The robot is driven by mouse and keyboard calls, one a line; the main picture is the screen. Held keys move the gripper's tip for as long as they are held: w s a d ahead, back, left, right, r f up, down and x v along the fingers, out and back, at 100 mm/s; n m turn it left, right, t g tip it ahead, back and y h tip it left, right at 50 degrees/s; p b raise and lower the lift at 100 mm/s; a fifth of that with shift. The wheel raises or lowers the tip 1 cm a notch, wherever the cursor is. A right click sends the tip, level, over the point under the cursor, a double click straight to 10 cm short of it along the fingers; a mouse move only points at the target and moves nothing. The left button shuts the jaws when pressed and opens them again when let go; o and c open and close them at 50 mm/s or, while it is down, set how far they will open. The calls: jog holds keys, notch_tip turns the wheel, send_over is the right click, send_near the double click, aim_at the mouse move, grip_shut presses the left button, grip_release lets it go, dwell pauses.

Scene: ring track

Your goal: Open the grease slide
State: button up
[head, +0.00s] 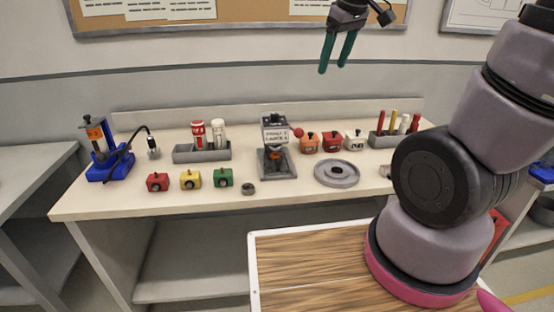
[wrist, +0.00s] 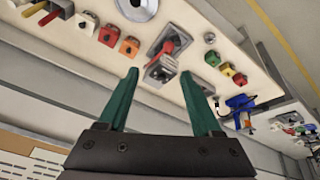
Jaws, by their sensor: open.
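My gripper (head: 333,68) is open and empty, with two green fingers pointing down, high above the back of the bench. A grey unit (head: 276,166) stands mid-bench with a white label plate on its front, too blurred to read surely. A red ball knob (head: 298,132) sticks out at its upper right. I cannot tell for sure which part is the grease slide, or whether it is open or shut. In the wrist view the unit (wrist: 161,69) lies beyond and between the green fingertips (wrist: 160,75), apart from them.
Red, yellow and green blocks (head: 190,179) sit front left. A round grey dish (head: 337,173) lies right of the unit, with orange, red and white boxes (head: 332,141) behind. Trays of bottles (head: 202,153) and sticks (head: 381,142) stand farther out. A blue device (head: 108,168) is far left.

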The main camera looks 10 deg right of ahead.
jog(key=w+a+f+n+g+h, duration=0.2)
jog(key=w+a+f+n, duration=0.55)
jog(key=f+n, duration=0.3)
jog(key=n+h, duration=0.2)
jog(key=n, duration=0.9)
send_near(277, 160)
jog(key=shift+t, duration=0.3)
jog(key=x, duration=0.9)
jog(key=shift+s+d+f, duration=0.1)
grip_shut()
